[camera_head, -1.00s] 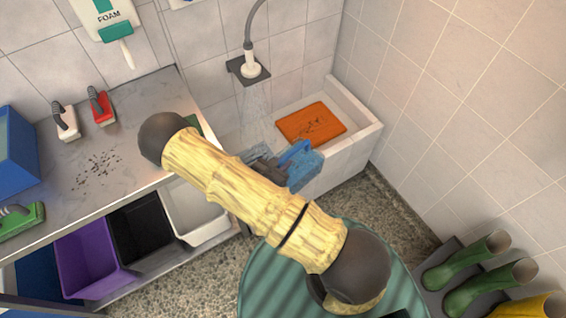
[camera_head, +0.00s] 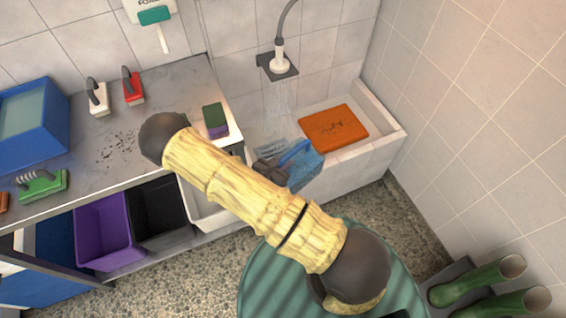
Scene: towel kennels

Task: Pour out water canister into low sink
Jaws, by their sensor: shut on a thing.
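The blue water canister (camera_head: 305,170) is at the near side of the low sink, in the middle of the head view. My gripper (camera_head: 274,168) is shut on it, and my arm hides part of both. The canister looks tilted, but its spout and any water leaving it cannot be made out. The low sink (camera_head: 385,143) is a pale tiled basin in the corner. The canister overlaps the sink's left part in the picture; how high it is above the sink cannot be told.
A shower head (camera_head: 280,62) sprays into the sink, where an orange mat (camera_head: 333,128) lies. A metal counter (camera_head: 95,140) at left holds brushes, a sponge (camera_head: 215,120) and a blue bin (camera_head: 35,125).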

